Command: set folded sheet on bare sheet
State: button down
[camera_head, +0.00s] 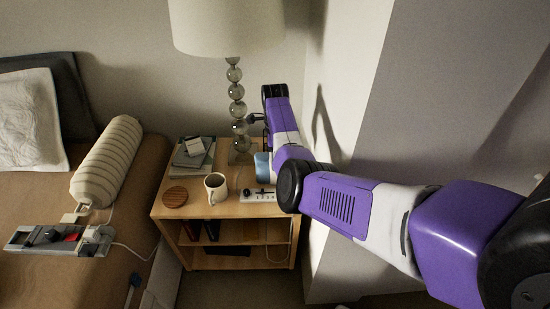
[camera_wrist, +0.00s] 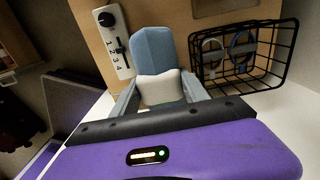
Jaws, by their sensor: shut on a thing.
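A blue, upright block that looks like the folded sheet (camera_wrist: 155,50) rises from between the grey fingers of my gripper (camera_wrist: 160,100) in the wrist view. A puffy cream piece (camera_wrist: 160,88) sits in front of it, between the fingers. My gripper is shut on the blue thing. In the head view the blue thing (camera_head: 262,165) shows just above the nightstand's right part, and my arm hides most of the gripper there. The tan bare sheet (camera_head: 125,215) covers the bed at the left.
A wire basket (camera_wrist: 245,55) is close by. A striped bolster (camera_head: 107,160) and grey tray (camera_head: 60,238) lie on the bed.

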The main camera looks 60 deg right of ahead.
jog(key=c, duration=0.6)
grip_release()
jog(key=shift+f, duration=0.15)
